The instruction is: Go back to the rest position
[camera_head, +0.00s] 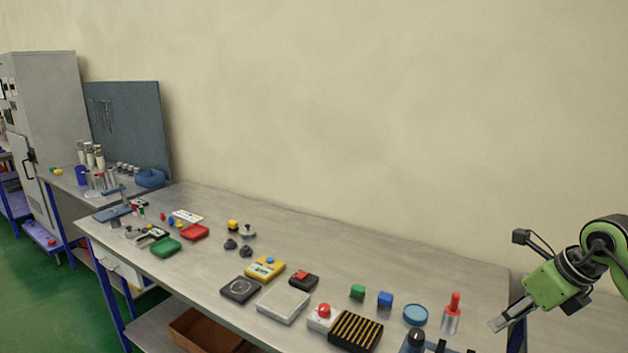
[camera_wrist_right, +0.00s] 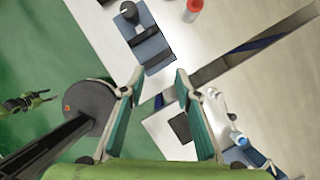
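My right gripper (camera_head: 500,322) shows at the right edge in the head view, raised off the near right end of the workbench. In the right wrist view its two green-padded fingers (camera_wrist_right: 159,82) stand apart with nothing between them, so it is open and empty. A small green and black part, seemingly my left gripper (camera_wrist_right: 28,101), shows over the green floor at the left of the right wrist view.
The long grey workbench (camera_head: 345,246) carries several small items, among them a yellow box (camera_head: 265,269), a black striped box (camera_head: 355,330), a blue round lid (camera_head: 415,314) and a red-topped cylinder (camera_head: 452,312). The bench's back strip along the wall is clear.

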